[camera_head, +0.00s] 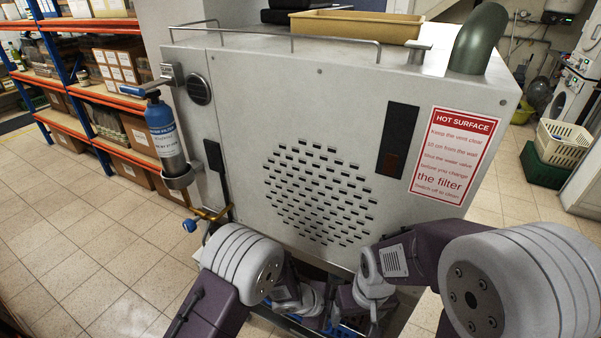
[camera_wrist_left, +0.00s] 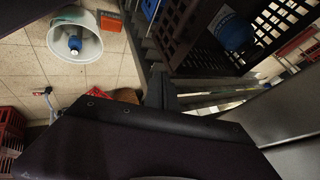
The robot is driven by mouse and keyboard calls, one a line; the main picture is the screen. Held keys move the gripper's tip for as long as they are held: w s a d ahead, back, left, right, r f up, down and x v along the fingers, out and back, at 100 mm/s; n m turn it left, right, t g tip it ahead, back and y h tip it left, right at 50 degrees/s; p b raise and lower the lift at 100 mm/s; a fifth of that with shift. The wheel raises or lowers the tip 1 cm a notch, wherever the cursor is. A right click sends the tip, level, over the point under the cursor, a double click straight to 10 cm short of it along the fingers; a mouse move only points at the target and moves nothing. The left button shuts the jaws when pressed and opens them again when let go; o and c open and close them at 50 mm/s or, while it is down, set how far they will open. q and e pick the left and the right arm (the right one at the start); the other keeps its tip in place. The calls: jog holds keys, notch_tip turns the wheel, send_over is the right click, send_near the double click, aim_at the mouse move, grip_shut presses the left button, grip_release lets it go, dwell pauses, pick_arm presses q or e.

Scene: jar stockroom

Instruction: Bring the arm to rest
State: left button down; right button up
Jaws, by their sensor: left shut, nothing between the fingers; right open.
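My left arm (camera_head: 237,265) comes in at the lower left of the head view and folds in toward the middle. Its gripper is hard to make out there. In the left wrist view my left gripper (camera_wrist_left: 160,92) shows as dark fingers, shut with nothing between them. My right arm (camera_head: 500,285) comes in from the lower right and bends toward the middle. My right gripper (camera_head: 374,318) is low in the middle of the head view, small and partly cut off by the frame edge. It is open and I see nothing held in it.
A large grey machine (camera_head: 235,130) with a vent and a red-and-white hot surface sign (camera_head: 454,150) stands close in front. A blue filter cylinder (camera_head: 165,135) is on its left side. Shelves (camera_head: 95,90) stand at left. Tiled floor is clear at lower left.

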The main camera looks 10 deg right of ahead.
pick_arm(q)
jog(key=w+a+r+n+t+y+p, duration=0.25)
jog(key=w+a+r+n, duration=0.4)
jog(key=a, duration=0.55)
jog(key=s+a+r+n+y+p, duration=0.1)
jog(key=a+r+n+y, duration=0.2)
jog(key=a, duration=0.4)
jog(key=s+a+r+n+y, duration=0.1)
jog(key=a+r+n, duration=0.3)
jog(key=a+n, duration=0.15)
jog(key=s+a+r+n+g+p, duration=0.2)
jog(key=s+a+r+n, duration=0.3)
jog(key=s+a+n, duration=0.4)
jog(key=s+g, duration=0.1)
jog(key=s, duration=0.2)
jog(key=shift+s+a+r, duration=0.15)
jog(key=shift+s+a, duration=0.15)
jog(key=shift+y, duration=0.25)
